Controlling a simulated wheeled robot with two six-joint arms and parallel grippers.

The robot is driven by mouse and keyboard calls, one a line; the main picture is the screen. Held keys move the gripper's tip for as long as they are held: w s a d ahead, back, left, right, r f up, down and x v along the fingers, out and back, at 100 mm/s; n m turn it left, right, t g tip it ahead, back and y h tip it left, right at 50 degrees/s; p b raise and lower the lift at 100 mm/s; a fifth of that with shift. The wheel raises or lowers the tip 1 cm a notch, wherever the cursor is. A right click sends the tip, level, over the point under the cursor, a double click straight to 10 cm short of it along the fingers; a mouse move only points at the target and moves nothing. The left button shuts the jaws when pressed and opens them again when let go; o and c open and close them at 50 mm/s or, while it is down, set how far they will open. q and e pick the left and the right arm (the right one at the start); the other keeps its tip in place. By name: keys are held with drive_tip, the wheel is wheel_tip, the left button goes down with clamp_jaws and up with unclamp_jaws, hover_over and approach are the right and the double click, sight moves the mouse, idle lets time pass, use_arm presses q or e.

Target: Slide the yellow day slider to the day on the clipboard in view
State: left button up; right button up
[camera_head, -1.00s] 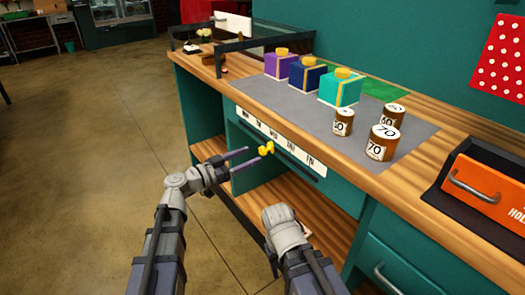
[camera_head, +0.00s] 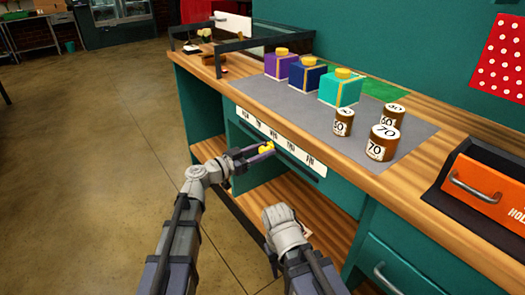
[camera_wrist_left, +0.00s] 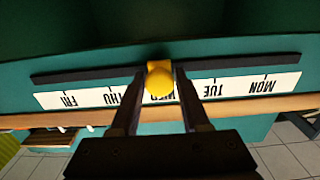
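The yellow day slider (camera_head: 267,147) sits on the dark rail below the white day strip (camera_head: 309,163) on the front of the teal bench. In the left wrist view the slider (camera_wrist_left: 160,79) stands in front of WED, partly covering that label; the strip appears upside down there. My left gripper (camera_head: 263,152) has its two fingers on either side of the slider, close against it, and looks shut on it; the gripper also shows in the left wrist view (camera_wrist_left: 160,88). My right arm is low beside the bench, its fingers not visible. I cannot make out a day on any clipboard.
On the grey mat (camera_head: 310,108) stand purple (camera_head: 277,66), navy (camera_head: 305,76) and turquoise (camera_head: 338,91) boxes and several numbered cans (camera_head: 381,144). An orange toolbox (camera_head: 490,188) is at the right. An open wooden shelf (camera_head: 275,202) lies below the strip.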

use_arm(q)
clamp_jaws()
idle(1.0)
